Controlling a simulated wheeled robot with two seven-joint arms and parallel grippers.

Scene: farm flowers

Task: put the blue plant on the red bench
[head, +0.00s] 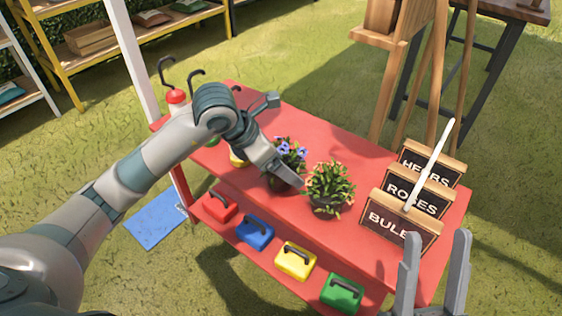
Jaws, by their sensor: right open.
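The blue plant (291,148), with blue-purple flowers, stands in a dark pot on the red bench (335,155), near its middle. My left gripper (290,177) reaches in from the left, pointing down beside the plant. Its finger covers part of the pot. I cannot tell whether it touches the pot or how far its jaws are apart. My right gripper (434,272) is open and empty at the lower right, in front of the bench's right end.
A plant with orange-tipped leaves (329,186) stands right of the blue plant. Signs (402,207) stand at the right end. Red, blue, yellow and green boxes (295,261) sit on the lower shelf. A red-topped bottle (176,98) stands behind my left arm.

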